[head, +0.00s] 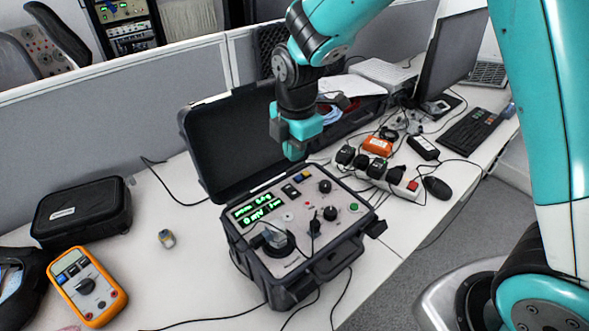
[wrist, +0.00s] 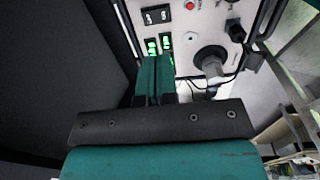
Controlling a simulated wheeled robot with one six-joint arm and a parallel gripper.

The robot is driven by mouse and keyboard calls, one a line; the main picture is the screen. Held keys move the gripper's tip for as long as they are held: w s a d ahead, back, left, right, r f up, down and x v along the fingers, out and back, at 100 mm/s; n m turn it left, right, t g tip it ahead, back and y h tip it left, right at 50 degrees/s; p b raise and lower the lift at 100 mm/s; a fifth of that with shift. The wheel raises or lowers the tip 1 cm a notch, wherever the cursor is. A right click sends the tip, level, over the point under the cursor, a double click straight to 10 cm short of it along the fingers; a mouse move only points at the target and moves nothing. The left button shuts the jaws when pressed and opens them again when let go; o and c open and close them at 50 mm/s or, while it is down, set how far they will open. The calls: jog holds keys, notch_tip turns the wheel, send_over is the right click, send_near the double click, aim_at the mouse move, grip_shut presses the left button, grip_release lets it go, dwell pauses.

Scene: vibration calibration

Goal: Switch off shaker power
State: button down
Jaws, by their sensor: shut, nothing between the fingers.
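The shaker unit (head: 290,225) is a black case with a light panel and its lid (head: 235,140) standing open. Its display (head: 259,209) is lit with green digits and shows partly in the wrist view (wrist: 152,46). A black rocker switch (head: 290,190) sits beside the display; it also shows in the wrist view (wrist: 157,16). Its position is too small to read. My gripper (head: 294,153) is shut and empty, above the panel's back edge, apart from the switch. In the wrist view its teal fingers (wrist: 155,62) cover part of the display.
Knobs, a green button (head: 353,208) and a round black shaker head (head: 277,243) with a cable share the panel. A power strip (head: 398,184) with plugs lies to the right. A multimeter (head: 87,287) and a black pouch (head: 82,209) lie left.

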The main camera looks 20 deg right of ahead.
jog(key=shift+s+r, duration=0.1)
jog(key=shift+r, duration=1.55)
send_near(289, 187)
jog(key=shift+t, duration=0.4)
notch_tip(289, 187, down, 8)
jog(key=shift+a+r, duration=0.1)
jog(key=shift+r, duration=0.1)
